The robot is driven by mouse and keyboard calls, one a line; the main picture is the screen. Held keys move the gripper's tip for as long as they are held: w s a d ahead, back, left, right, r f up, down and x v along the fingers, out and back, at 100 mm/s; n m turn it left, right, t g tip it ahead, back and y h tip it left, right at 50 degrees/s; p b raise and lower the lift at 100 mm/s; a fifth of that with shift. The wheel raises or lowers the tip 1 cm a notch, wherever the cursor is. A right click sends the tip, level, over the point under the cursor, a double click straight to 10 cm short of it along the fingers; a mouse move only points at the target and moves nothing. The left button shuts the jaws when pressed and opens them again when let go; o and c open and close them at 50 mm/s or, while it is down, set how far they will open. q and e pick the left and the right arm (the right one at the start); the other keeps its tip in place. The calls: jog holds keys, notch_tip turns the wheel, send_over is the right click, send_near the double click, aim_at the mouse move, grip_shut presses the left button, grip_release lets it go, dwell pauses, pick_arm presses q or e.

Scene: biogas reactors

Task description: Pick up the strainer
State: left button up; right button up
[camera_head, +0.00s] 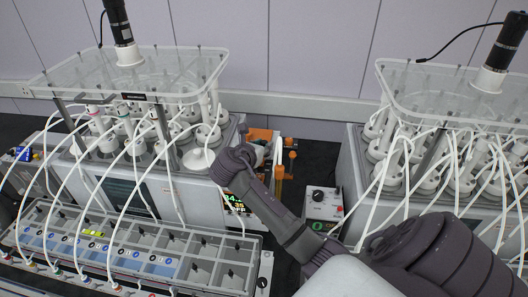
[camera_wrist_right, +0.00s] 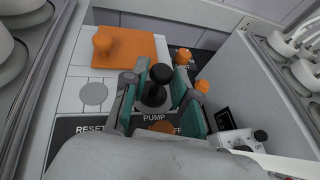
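My right gripper (camera_head: 260,150) reaches into the gap between the two reactor units in the head view, its fingers largely hidden by my own wrist. In the right wrist view the gripper (camera_wrist_right: 158,96) is open, with teal-padded fingers on either side of an upright black-knobbed handle (camera_wrist_right: 160,73). I see no clear grip on it. Whether this handle belongs to the strainer, I cannot tell; no strainer mesh shows. An orange round part (camera_wrist_right: 162,127) sits just below the handle, partly covered by my gripper. My left gripper is not in view.
An orange block with a knob (camera_wrist_right: 124,55) lies beside the gripper. Orange knobs (camera_wrist_right: 183,57) stand close on the right. A control box (camera_head: 322,203) stands right of the gap. The left reactor (camera_head: 150,190) and right reactor (camera_head: 350,165) bound it. White tubes arch in front.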

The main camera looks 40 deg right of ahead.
grip_shut()
